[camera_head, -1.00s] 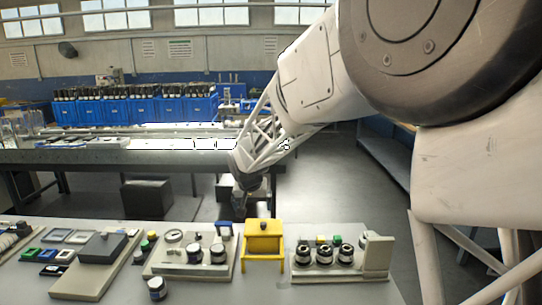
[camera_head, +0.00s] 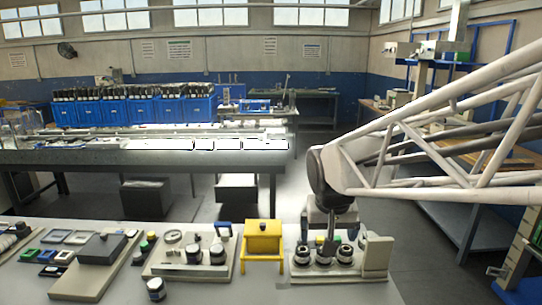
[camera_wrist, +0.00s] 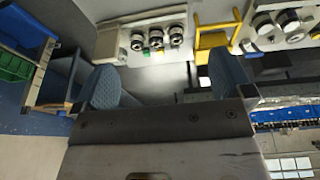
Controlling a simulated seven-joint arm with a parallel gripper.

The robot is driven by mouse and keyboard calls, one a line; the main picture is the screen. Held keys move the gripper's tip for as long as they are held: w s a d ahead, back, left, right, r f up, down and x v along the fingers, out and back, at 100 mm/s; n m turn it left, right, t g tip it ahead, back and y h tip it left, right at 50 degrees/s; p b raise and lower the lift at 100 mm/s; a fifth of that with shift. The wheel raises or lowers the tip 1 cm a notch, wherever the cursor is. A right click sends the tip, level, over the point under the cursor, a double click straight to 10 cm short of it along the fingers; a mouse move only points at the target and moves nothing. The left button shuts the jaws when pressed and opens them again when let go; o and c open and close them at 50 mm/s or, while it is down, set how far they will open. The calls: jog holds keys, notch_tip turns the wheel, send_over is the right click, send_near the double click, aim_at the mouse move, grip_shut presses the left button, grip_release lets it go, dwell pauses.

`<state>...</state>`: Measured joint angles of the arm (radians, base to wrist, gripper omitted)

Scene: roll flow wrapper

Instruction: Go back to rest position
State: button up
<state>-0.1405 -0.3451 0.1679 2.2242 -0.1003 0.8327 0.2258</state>
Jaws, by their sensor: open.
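My gripper (camera_head: 330,232) hangs from the lattice arm at the right of the head view, behind or above the right-hand fixture plate (camera_head: 340,276); the gap between them is hard to judge there. In the wrist view my gripper (camera_wrist: 165,78) shows two blue finger pads spread wide with nothing between them. That view shows the fixture plate (camera_wrist: 133,45) and the yellow stand (camera_wrist: 212,38) beyond the fingers, apart from them.
The front bench also holds the yellow stand (camera_head: 262,240), a fixture with dark round knobs (camera_head: 205,252), a grey box on a board (camera_head: 101,247) and a loose dark knob (camera_head: 156,289). Blue bins (camera_head: 130,112) stand behind. Floor right of the bench is open.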

jog(key=s+d+f, duration=0.1)
jog(key=s+d, duration=0.2)
jog(key=s, duration=0.7)
jog(key=s+d+f, duration=0.2)
jog(key=s+d, duration=0.1)
jog(key=s, duration=0.7)
jog(key=shift+g, duration=0.3)
jog(key=shift+w, duration=0.1)
